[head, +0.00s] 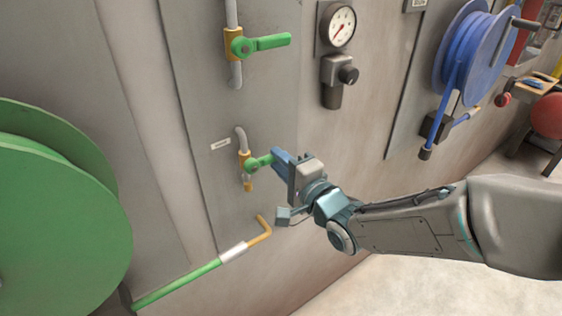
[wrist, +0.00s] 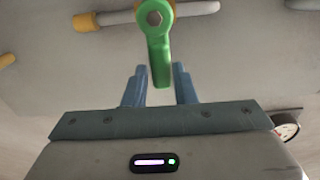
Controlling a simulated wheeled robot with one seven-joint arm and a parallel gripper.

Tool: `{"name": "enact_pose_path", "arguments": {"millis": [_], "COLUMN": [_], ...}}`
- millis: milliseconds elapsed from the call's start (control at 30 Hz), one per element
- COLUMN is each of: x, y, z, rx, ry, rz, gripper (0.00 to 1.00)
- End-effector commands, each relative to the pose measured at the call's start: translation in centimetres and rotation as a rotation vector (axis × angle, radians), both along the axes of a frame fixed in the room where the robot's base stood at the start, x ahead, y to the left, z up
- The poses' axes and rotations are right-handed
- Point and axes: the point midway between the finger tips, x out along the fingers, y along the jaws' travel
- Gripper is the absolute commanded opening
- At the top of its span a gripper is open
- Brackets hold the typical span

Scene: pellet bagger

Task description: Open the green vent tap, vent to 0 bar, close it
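The lower green tap (head: 258,162) sits on a short brass valve body (head: 245,166) on the grey wall panel, with a small label beside it. Its handle points to the right in the head view, crosswise to the pipe. My gripper (head: 279,158) is at the free end of this handle. In the wrist view, the green handle (wrist: 159,52) reaches down between the two blue fingertips of my gripper (wrist: 159,85). The fingers stand apart, with a gap on each side of the handle. A round pressure gauge (head: 342,26) hangs higher up; its reading is too small to tell.
Another green tap (head: 262,44) is above on the same panel. A green hose (head: 190,278) with a bent brass end (head: 264,230) runs below. A large green reel (head: 60,215) stands at left, a blue hose reel (head: 470,50) at upper right.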

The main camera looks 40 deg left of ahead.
Motion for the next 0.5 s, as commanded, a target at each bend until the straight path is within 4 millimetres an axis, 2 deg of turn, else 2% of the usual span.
{"name": "enact_pose_path", "arguments": {"millis": [67, 367, 500], "x": [0.0, 0.0, -0.2], "y": [0.0, -0.1, -1.2], "z": [0.0, 0.0, 0.0], "rx": [-0.001, 0.000, 0.000], "ry": [0.000, -0.002, -0.005], "rz": [0.001, 0.000, -0.002], "gripper": [0.42, 0.42, 0.42]}}
